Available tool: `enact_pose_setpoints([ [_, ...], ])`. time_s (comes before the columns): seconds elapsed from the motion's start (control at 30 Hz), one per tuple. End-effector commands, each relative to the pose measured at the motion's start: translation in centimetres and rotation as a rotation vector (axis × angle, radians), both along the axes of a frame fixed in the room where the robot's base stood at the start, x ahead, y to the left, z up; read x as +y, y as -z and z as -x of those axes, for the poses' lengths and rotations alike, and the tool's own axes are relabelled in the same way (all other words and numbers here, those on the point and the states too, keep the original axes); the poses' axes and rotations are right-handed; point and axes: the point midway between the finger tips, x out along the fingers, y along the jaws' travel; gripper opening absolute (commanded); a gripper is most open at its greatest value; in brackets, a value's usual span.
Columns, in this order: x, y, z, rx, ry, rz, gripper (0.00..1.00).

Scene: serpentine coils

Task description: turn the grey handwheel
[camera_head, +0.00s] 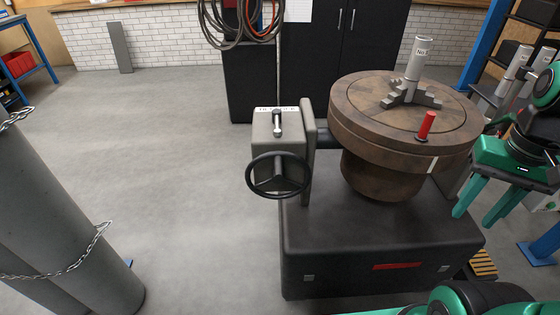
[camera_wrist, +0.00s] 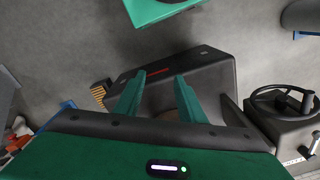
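The handwheel (camera_head: 278,181) is a dark, spoked ring on the front of a grey gearbox (camera_head: 264,150), left of the round brown table.
A brown rotary table (camera_head: 360,143) with a red peg (camera_head: 426,126) and a grey cylinder (camera_head: 418,58) stands on a dark base (camera_head: 380,240). Chained grey cylinders (camera_head: 50,220) stand at the left. The floor between them and the base is clear.

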Motion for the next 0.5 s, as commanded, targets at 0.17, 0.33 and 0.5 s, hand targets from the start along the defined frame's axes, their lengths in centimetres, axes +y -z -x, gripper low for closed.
enact_pose_setpoints([
  [0.17, 4.3, -1.9, -9.1, -0.025, -0.125, -0.019, 0.36],
  [0.33, 13.0, -3.0, -17.8, -0.051, -0.262, -0.063, 0.36],
  [0.5, 23.3, -3.0, -22.9, -0.056, -0.383, -0.116, 0.36],
])
